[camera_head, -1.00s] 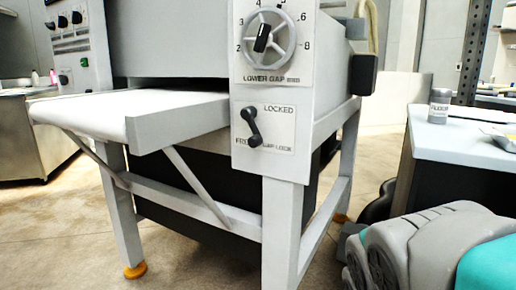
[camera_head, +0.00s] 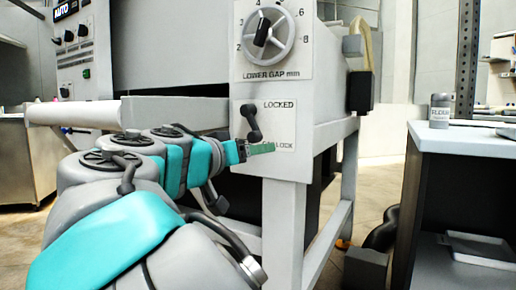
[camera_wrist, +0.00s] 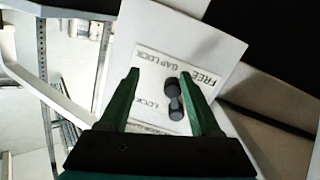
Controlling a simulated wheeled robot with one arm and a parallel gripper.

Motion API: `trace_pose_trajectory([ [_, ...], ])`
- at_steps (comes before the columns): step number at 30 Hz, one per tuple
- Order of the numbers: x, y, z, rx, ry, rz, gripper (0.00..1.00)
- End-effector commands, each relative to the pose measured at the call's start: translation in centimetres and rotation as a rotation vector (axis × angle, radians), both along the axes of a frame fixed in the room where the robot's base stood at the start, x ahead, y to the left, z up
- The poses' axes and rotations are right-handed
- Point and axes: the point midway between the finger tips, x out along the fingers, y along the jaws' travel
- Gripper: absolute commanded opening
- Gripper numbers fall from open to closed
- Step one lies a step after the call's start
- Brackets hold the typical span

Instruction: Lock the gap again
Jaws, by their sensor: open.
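The gap lock lever (camera_head: 252,122) is a short black handle with two rounded ends on the machine's light front post. It stands close to upright, slightly tilted. Its plate reads LOCKED at the top; my gripper covers the FREE lettering in the head view. My gripper (camera_head: 268,148) is open, its green fingers close to the lower end of the lever. In the wrist view, the lever (camera_wrist: 174,100) appears between the fingers of my gripper (camera_wrist: 160,75), nearer the right one. I cannot tell whether a finger touches it.
The sheeter's feed table (camera_head: 175,111) juts out left, just above my arm. A side counter (camera_head: 470,143) with a flour jar (camera_head: 439,110) stands right, with floor between.

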Motion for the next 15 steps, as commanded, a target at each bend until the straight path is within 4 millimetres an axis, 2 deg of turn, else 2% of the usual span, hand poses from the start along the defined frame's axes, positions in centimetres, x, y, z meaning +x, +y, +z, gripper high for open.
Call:
trace_pose_trajectory([
  [1,-0.2,1.6,0.7,-0.012,-0.029,0.027,0.64],
  [3,-0.3,2.8,1.6,-0.023,-0.058,0.048,0.64],
  [5,-0.2,3.2,2.0,-0.028,-0.069,0.057,0.64],
  [8,0.5,2.9,2.2,-0.031,-0.072,0.059,0.64],
  [15,3.7,0.9,2.2,-0.030,-0.067,0.055,0.64],
])
